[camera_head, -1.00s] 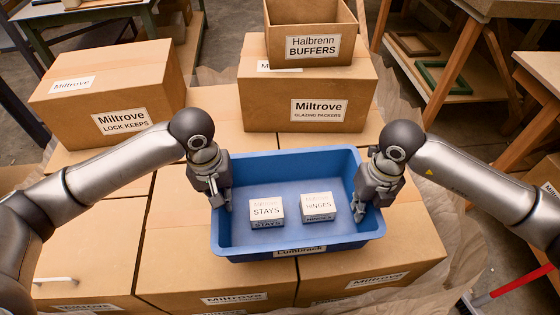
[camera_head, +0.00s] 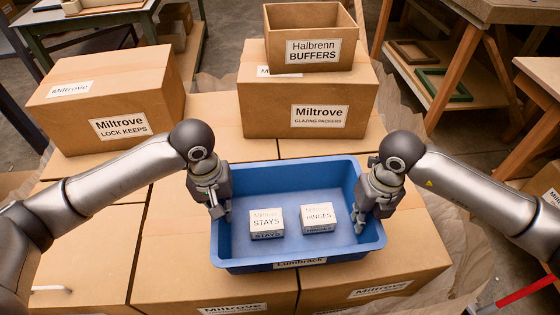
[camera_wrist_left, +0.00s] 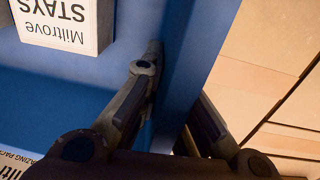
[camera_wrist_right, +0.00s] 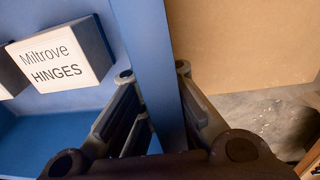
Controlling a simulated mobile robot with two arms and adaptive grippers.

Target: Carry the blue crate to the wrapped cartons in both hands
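The blue crate (camera_head: 300,266), labelled Lumitrack, is over the front cartons (camera_head: 215,285), roughly level. I cannot tell whether it rests on them or hangs just above. Inside lie a white STAYS box (camera_head: 267,223) and a white HINGES box (camera_head: 319,217). My left gripper (camera_head: 221,208) is at the crate's left wall, one finger inside and one outside; this shows in the left wrist view (camera_wrist_left: 180,85). My right gripper (camera_head: 367,215) straddles the right wall the same way, with both fingers against it in the right wrist view (camera_wrist_right: 155,75).
A LOCK KEEPS carton (camera_head: 105,105) stands behind at left. A GLAZING PACKERS carton (camera_head: 308,100) stands behind the crate with an open BUFFERS carton (camera_head: 312,40) on it. Crumpled wrapping paper (camera_head: 440,200) edges the stack. Wooden workbenches stand at right.

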